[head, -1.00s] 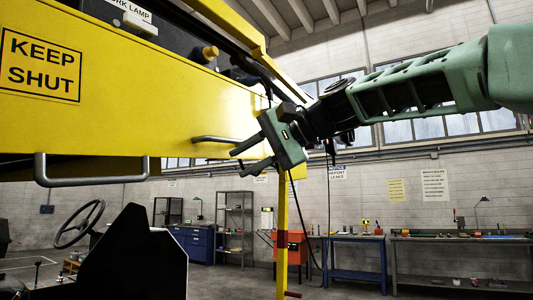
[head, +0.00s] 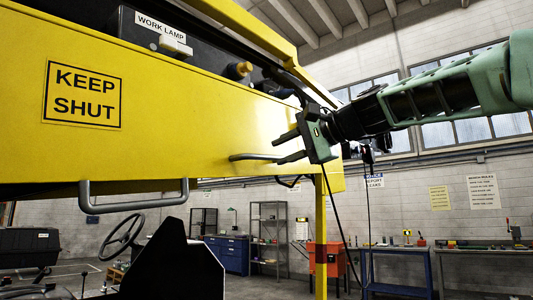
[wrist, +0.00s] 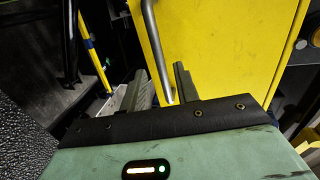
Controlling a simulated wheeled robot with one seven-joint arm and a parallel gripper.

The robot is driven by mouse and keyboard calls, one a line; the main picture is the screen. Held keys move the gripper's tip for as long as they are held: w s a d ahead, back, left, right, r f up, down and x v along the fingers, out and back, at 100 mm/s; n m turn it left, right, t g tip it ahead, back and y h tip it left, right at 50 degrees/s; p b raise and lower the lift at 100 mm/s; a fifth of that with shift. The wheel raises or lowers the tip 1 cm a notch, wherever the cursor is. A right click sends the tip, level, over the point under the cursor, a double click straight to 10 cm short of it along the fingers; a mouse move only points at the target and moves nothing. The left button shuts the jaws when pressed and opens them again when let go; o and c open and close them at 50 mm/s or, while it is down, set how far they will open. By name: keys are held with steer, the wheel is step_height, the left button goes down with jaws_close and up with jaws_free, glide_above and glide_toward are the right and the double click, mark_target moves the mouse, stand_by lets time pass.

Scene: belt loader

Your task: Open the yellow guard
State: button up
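The yellow guard (head: 200,120) is a large panel marked KEEP SHUT across the left of the head view. It looks closed, hanging in front of the dark housing. A grey bar handle (head: 135,205) runs along its lower edge. A smaller bar (head: 248,157) sits near its right end, beside my gripper (head: 282,148). My gripper is open, with its two fingers pointing left at the guard. In the wrist view a grey bar (wrist: 152,40) lies in line with the gap between my fingers (wrist: 162,88). I cannot tell whether they touch it.
A work lamp switch (head: 176,44) and an orange knob (head: 239,69) sit on the housing above the guard. A yellow post (head: 320,235) stands below my gripper. Workbenches line the back wall.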

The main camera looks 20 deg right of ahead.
mark_target(268, 156)
steer(key=p+x, duration=0.1)
steer(key=x, duration=0.4)
steer(key=shift+w+a, duration=0.2)
steer(key=shift+w, duration=0.1)
jaws_close()
